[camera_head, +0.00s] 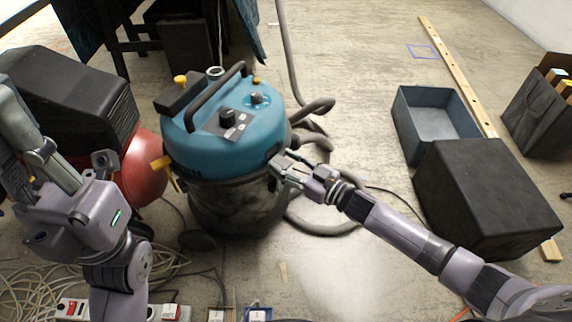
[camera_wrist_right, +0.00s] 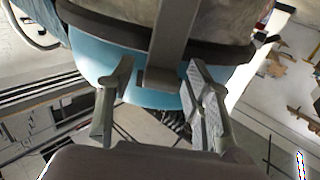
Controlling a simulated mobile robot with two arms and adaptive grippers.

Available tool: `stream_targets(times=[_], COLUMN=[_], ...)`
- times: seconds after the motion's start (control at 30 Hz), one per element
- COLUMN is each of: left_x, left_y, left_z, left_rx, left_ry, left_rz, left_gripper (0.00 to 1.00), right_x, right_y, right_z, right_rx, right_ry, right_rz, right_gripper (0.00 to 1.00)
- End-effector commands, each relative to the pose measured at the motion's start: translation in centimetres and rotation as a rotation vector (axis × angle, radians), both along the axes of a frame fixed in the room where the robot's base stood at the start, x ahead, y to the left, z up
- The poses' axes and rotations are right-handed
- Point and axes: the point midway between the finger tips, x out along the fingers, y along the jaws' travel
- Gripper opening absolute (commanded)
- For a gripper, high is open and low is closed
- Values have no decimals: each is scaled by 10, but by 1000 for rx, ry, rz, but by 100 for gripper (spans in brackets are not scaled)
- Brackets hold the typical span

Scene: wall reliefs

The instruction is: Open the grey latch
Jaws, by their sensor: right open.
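The blue-and-black canister vacuum (camera_head: 225,125) stands upright on the floor in the middle of the head view. My right gripper (camera_head: 277,170) is at the right side of its rim, where it hides the grey latch in that view. In the right wrist view, the grey latch (camera_wrist_right: 171,45) is a long strip across the dark rim band, with its blunt end between my open fingers (camera_wrist_right: 157,95). A finger stands on each side of it, apart from it as far as I can tell. My left arm is at the left; its gripper's opening is unclear.
A yellow latch (camera_head: 162,164) is on the vacuum's left side. A hose (camera_head: 320,225) curls on the floor close to my right arm. A black box (camera_head: 485,195) and an open blue-grey bin (camera_head: 435,122) stand right. Cables (camera_head: 45,270) lie front left, beside a red tank (camera_head: 145,170).

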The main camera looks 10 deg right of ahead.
Motion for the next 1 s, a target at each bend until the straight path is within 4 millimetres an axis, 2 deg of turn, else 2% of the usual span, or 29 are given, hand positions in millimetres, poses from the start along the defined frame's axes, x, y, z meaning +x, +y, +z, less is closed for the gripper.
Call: stream_targets(times=[0.2,0.9,1.0], left_x=[0,0,0], left_y=[0,0,0], left_z=[0,0,0], left_rx=[0,0,0], left_ry=[0,-1,-1], left_rz=[0,-1,-1], left_gripper=[0,0,0], right_x=[0,0,0], right_y=[0,0,0], right_z=[0,0,0], right_rx=[-1,-1,-1], right_ry=[1,1,1], right_rz=[0,0,0], right_gripper=[46,0,0])
